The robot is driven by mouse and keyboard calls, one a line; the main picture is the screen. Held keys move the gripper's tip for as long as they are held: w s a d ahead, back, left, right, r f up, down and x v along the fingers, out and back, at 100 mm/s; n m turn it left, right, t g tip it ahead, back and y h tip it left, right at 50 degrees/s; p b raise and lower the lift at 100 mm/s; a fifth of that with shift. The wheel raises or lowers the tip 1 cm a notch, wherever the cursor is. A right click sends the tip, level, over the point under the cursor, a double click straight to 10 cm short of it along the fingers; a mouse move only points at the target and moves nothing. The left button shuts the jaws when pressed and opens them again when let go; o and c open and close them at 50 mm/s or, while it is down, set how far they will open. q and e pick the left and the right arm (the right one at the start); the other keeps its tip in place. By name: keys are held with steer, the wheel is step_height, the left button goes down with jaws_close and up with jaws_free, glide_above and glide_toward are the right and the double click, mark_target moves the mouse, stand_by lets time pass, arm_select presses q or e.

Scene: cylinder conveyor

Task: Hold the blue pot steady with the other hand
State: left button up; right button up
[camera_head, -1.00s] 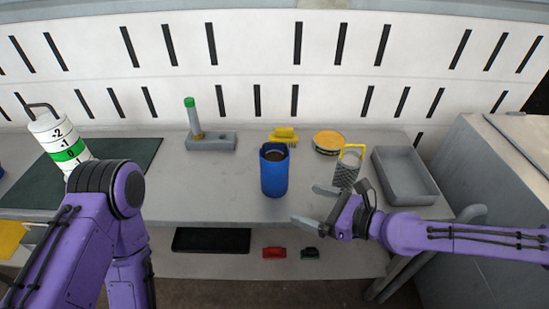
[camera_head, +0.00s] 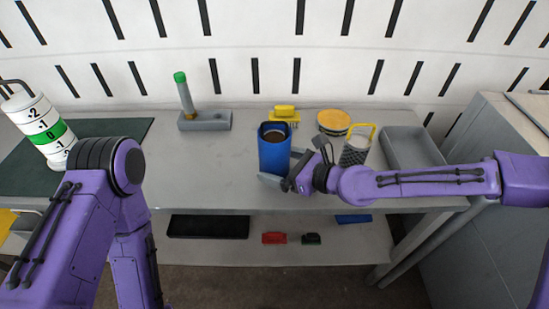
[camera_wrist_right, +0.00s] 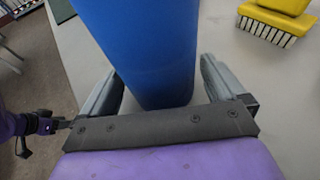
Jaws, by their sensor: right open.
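The blue pot (camera_head: 273,150) stands upright on the grey table, with dark brown contents inside its rim. In the right wrist view the blue pot (camera_wrist_right: 140,45) fills the upper middle. My right gripper (camera_head: 283,178) is at the pot's lower right side. In the right wrist view its two grey fingers (camera_wrist_right: 158,85) lie open on either side of the pot. A gap shows beside the right finger; whether the left finger touches cannot be told. My left arm comes in at the left of the head view, and its gripper is out of the picture.
A yellow brush (camera_head: 284,114) is behind the pot. A round yellow-rimmed tin (camera_head: 334,121), a mesh cup with a yellow handle (camera_head: 356,148) and a grey tray (camera_head: 414,150) stand to the right. A grey holder (camera_head: 206,121) with a green-capped tube (camera_head: 184,93) is at left.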

steer(key=shift+w+a+f, duration=0.1)
steer(key=shift+w+a, duration=0.1)
steer(key=shift+a, duration=0.05)
steer(key=c, duration=1)
